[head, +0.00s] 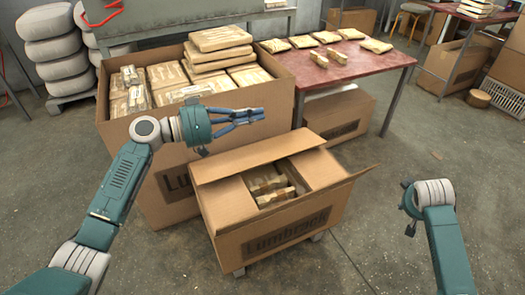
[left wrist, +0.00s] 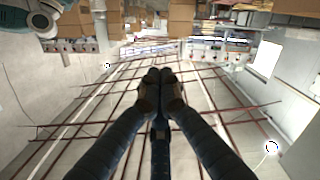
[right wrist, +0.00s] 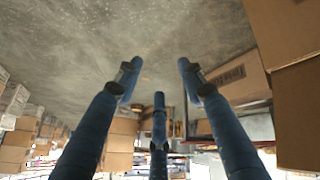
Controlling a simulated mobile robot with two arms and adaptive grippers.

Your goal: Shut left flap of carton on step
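The open carton (head: 285,235) stands low in the middle of the head view, on a low support whose feet barely show beneath it. Wrapped bundles (head: 268,188) lie inside. A brown panel (head: 227,205) lies about level over its left part; it looks like the left flap, lying inward. The back flap (head: 255,158) slants up, and the right flap (head: 345,183) sticks outward. My left gripper (head: 263,114) is shut and empty, above and behind this carton, apart from it. In the right wrist view my right gripper (right wrist: 160,68) is open and empty; its fingers are outside the head view.
A large carton (head: 150,175) full of wrapped packs stands directly behind and left. A red-topped table (head: 330,72) with packs is behind right, with another carton (head: 340,118) beneath. Grey floor (head: 420,155) is free to the right.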

